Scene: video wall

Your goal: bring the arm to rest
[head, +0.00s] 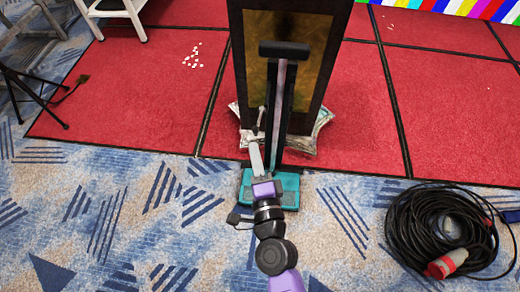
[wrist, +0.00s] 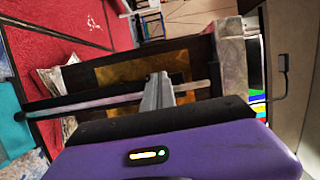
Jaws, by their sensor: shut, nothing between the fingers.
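My gripper (head: 254,146) is in the middle of the head view, past the purple and black links of my arm. Its grey fingers are together with nothing between them. They point away from me, towards a black upright post (head: 281,100) with a teal base. In the wrist view my gripper (wrist: 162,77) shows its closed fingers in front of the same post (wrist: 95,101), which lies across the picture. I cannot tell whether the fingers touch the post.
A tall dark panel with a gold middle (head: 258,75) stands behind the post, with crumpled bags (head: 300,145) at its foot. A coiled black cable (head: 435,228) lies right on the patterned carpet. Red floor panels (head: 120,95) spread behind. Carpet at lower left is clear.

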